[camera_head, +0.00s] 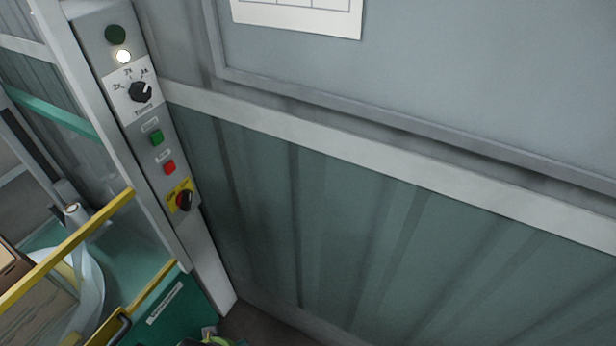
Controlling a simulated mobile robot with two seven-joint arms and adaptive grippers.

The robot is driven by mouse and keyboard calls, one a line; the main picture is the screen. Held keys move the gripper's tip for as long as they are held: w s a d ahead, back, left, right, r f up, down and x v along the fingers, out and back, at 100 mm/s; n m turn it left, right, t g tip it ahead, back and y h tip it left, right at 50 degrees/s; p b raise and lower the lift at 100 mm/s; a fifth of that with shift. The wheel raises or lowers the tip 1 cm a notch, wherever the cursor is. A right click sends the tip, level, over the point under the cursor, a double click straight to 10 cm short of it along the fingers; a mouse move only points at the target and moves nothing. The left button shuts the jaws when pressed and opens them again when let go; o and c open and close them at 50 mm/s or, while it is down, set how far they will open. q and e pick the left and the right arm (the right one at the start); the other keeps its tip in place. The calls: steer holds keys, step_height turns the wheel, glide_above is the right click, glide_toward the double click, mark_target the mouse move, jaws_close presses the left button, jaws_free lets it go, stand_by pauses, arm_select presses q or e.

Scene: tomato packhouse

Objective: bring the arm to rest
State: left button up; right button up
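Neither of my grippers can be made out in the head view, and no arm of mine is clearly in it. A grey control post (202,236) stands at the left. It carries a dark green lamp (115,34), a lit white lamp (123,56) and a black selector knob (141,92) on a white plate. Below are a green button (156,138), a red button (169,167) and a red-and-black rotary switch (184,200) on a yellow plate. A small yellow-green and dark shape at the bottom edge is too cut off to identify.
A ribbed green wall panel (330,230) with a pale rail (400,177) fills the right. A white sheet (298,14) hangs above. At the lower left is a green machine (170,312) with yellow bars (75,243) and a clear curved sheet (90,290).

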arm_select(q)
steer(key=s+f+g+b, duration=0.15)
steer(key=s+f, duration=0.25)
steer(key=f, duration=0.7)
steer(key=s+f+b, duration=0.2)
steer(key=s+f, duration=0.1)
steer(key=f, duration=0.8)
steer(key=s+a+f+b, duration=0.2)
steer(key=s+a+f, duration=0.1)
steer(key=s+f, duration=0.7)
steer(key=shift+s+f+b, duration=0.35)
steer(key=shift+s+f, duration=0.05)
steer(key=shift+s, duration=0.6)
